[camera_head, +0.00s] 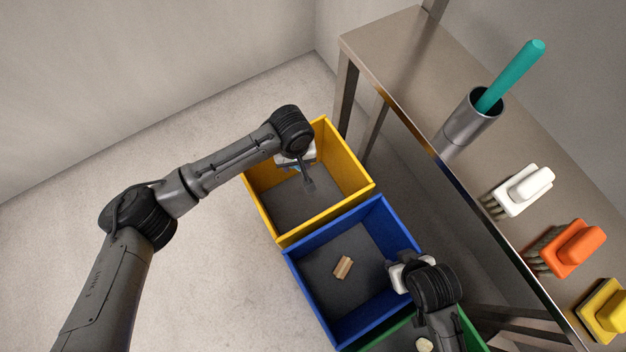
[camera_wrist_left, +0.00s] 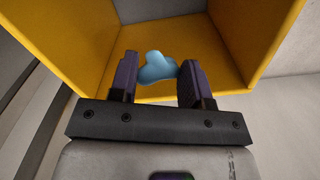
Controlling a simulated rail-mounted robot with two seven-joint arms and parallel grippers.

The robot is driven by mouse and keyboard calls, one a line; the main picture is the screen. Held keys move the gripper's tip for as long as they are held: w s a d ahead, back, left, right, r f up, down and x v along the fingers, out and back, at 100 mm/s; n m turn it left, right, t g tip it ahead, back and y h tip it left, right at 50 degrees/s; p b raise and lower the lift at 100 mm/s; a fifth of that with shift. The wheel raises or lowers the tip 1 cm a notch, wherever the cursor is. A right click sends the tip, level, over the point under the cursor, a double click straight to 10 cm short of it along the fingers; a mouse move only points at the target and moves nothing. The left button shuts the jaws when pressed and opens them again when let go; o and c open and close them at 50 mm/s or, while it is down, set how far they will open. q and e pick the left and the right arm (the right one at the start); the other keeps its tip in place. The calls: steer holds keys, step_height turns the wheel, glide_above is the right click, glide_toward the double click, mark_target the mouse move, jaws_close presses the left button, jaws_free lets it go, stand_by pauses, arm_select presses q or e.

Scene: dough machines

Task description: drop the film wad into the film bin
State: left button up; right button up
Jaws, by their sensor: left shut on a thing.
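The film wad (camera_wrist_left: 157,68) is a light blue lump between the two dark fingers of my left gripper in the left wrist view. My left gripper (camera_head: 307,184) is shut on it and hangs over the yellow bin (camera_head: 348,200); in the head view only a bit of blue (camera_head: 294,168) shows beside the fingers. The yellow bin's wall also fills the top of the left wrist view (camera_wrist_left: 75,35). No label shows which bin is the film bin. My right gripper (camera_head: 400,277) is by the right edge of the blue bin (camera_head: 335,318); its fingers are hidden.
The blue bin holds a small tan piece (camera_head: 342,267). A green bin (camera_head: 380,345) adjoins it, with a pale lump (camera_head: 424,344) there. A steel table (camera_head: 400,60) on the right carries a metal cup (camera_head: 470,122) with a teal stick and several brushes. Floor at left is clear.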

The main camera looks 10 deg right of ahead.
arm_select(q)
steer(key=shift+f, duration=0.3)
steer(key=o, duration=1.4)
steer(key=shift+r, duration=0.1)
steer(key=shift+r+p, duration=3.15)
steer(key=shift+r, duration=3.75)
